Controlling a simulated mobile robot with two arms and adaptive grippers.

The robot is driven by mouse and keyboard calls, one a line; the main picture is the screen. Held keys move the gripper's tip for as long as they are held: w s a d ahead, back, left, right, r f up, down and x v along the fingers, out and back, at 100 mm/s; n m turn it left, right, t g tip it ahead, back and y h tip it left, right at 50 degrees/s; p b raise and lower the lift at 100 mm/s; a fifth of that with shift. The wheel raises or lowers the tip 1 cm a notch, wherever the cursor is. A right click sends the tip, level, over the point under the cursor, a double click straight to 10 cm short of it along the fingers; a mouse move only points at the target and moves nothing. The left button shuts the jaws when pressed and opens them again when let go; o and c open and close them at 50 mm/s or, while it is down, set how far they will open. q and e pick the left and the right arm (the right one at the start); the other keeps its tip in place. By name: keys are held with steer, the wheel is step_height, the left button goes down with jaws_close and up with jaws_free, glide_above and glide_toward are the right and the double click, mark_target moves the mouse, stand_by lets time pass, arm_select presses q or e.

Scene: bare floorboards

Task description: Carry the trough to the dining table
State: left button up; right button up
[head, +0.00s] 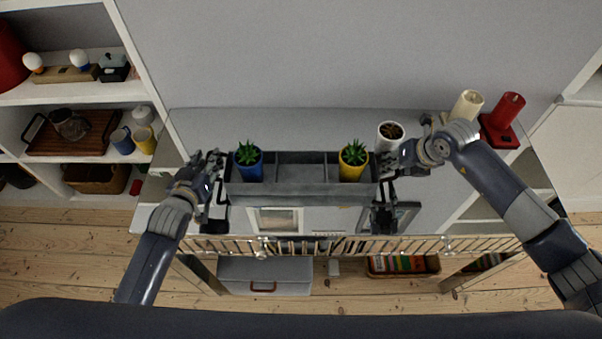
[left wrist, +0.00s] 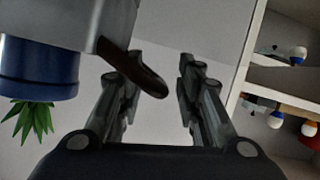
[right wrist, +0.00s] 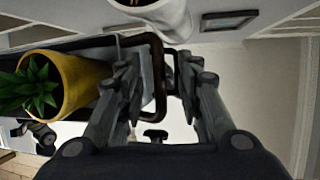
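The trough (head: 300,188) is a long grey box with compartments and a dark handle at each end. It holds a plant in a blue pot (head: 249,170) at the left and one in a yellow pot (head: 352,168) at the right. My left gripper (head: 215,165) is at the left end; in the left wrist view its fingers are apart, with the brown handle (left wrist: 148,80) reaching between them. My right gripper (head: 393,165) is at the right end, fingers apart around the looped handle (right wrist: 158,80). I cannot make out a dining table.
A white pot (head: 389,134), a cream candle (head: 467,105) and a red candle (head: 507,106) stand close to my right arm. Shelves (head: 85,95) with mugs and a tray are at the left. A wall is behind; a slatted rack (head: 340,247) is in front.

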arm_select(q)
steer(key=shift+c, duration=0.5)
arm_select(e)
steer(key=shift+c, duration=0.5)
arm_select(q)
jaws_close()
arm_select(e)
jaws_close()
